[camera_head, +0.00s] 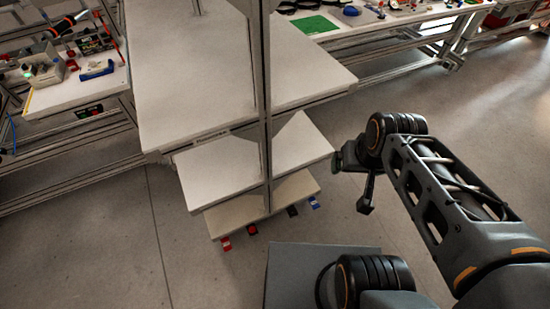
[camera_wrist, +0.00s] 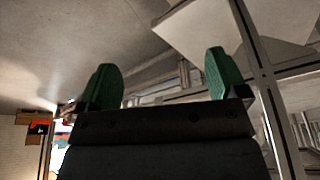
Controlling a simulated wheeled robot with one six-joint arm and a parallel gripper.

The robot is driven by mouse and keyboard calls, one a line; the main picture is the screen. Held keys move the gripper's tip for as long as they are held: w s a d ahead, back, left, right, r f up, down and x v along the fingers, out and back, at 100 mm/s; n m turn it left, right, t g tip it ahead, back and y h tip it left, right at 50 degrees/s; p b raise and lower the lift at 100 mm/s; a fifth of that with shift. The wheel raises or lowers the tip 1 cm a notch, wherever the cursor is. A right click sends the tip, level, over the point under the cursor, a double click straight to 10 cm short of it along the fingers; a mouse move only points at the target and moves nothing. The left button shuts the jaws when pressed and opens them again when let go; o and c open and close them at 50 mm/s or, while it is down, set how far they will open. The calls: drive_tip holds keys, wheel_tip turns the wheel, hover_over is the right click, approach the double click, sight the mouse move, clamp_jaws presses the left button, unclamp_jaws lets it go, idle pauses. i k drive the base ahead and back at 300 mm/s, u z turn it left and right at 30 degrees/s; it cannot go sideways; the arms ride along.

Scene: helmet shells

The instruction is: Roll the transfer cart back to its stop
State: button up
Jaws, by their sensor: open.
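The transfer cart appears to be the tiered unit with white shelves (camera_head: 220,165) and a tall grey post (camera_head: 265,100), left of my arm in the head view. A white panel (camera_wrist: 195,28) and a grey post (camera_wrist: 257,60) show beyond, right of centre. No stop can be made out.
A bench with tools and a blue part (camera_head: 97,70) stands at the left. Another bench with a green mat (camera_head: 314,25) stands at the back. Grey floor (camera_head: 90,255) is clear at the lower left, and more open floor (camera_head: 500,120) lies at the right.

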sight(222, 88)
drive_tip(key=u, duration=0.55)
drive_tip(key=k, duration=1.25)
drive_tip(key=u, duration=1)
drive_tip(key=i, duration=1.55)
drive_tip(key=z, duration=1.15)
